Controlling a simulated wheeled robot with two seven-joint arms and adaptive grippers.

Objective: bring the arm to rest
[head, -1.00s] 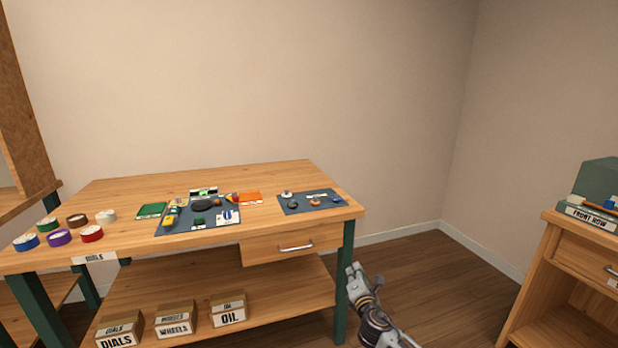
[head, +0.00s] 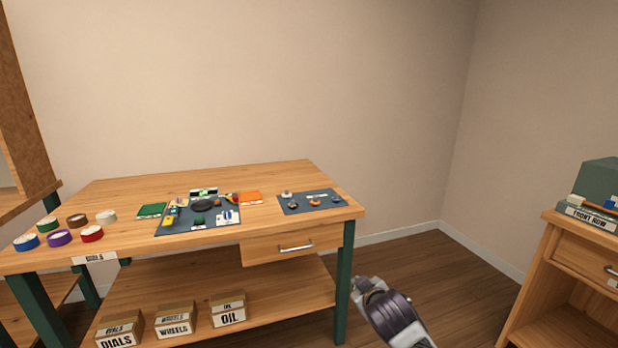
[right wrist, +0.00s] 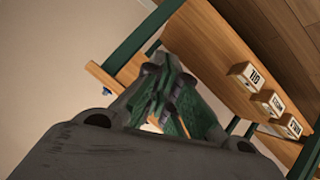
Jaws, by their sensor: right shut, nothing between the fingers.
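My right arm (head: 392,315) shows in the head view to the right of the workbench's front right leg, lower than the tabletop. Its gripper is hard to make out there. In the right wrist view my right gripper (right wrist: 163,80) is shut, with its fingers together and nothing held. The workbench (head: 130,185) and its lower shelf appear beyond the fingers. My left gripper is not in view.
Boxes marked dials, wheels and oil (head: 228,308) stand on the lower shelf. Tape rolls (head: 92,234) and mats with small parts (head: 309,202) lie on top. A wooden cabinet (head: 560,270) stands at the right. Floor (head: 450,280) between them is clear.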

